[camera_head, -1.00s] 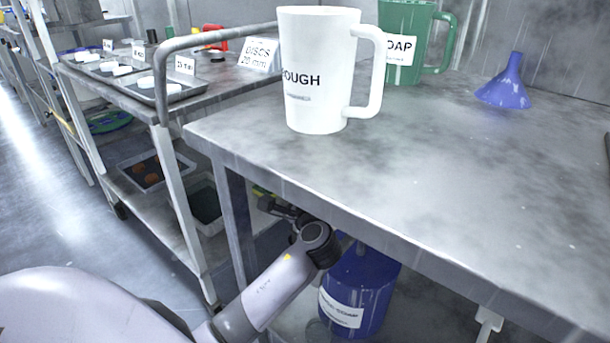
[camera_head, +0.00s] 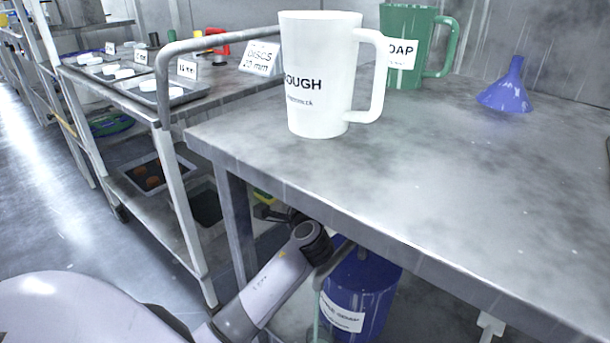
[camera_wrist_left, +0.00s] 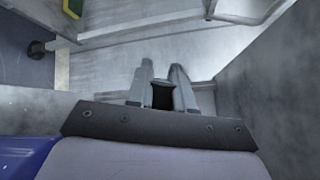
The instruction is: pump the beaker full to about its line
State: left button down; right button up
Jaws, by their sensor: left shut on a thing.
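In the head view my left arm reaches under the front edge of the table, beside a blue container (camera_head: 362,290) with a white label that partly reads soap. The table hides the container's top. A grey bar (camera_head: 331,266) slants between my wrist and the container, and a thin greenish line runs down beside the label. In the left wrist view my left gripper (camera_wrist_left: 163,76) is shut on a small black part (camera_wrist_left: 163,96); I cannot tell what it belongs to. The container's blue side shows at lower left. I cannot make out a beaker. My right gripper is out of view.
A white jug (camera_head: 318,85) marked "OUGH" stands on the table (camera_head: 450,190) near its left end. Behind it are a green jug (camera_head: 408,40) and a blue funnel (camera_head: 506,92). A cart (camera_head: 130,85) with trays and discs stands left. The tabletop's middle is clear.

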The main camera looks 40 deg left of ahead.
pick_arm(q)
jog(key=f, duration=0.1)
jog(key=f+n, duration=0.1)
jog(key=f+h, duration=0.1)
jog(key=shift+s+a+n, duration=0.1)
jog(key=shift+a+n, duration=0.15)
jog(key=shift+n, duration=0.15)
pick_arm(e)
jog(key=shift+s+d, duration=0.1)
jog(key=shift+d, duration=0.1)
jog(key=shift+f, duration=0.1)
pick_arm(q)
jog(key=c, duration=1.1)
grip_release()
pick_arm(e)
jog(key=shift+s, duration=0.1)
pick_arm(q)
jog(key=p+v, duration=0.2)
jog(key=v, duration=0.5)
jog(key=shift+r, duration=0.2)
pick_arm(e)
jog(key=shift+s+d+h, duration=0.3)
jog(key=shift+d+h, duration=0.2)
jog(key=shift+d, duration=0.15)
pick_arm(q)
jog(key=shift+d, duration=0.1)
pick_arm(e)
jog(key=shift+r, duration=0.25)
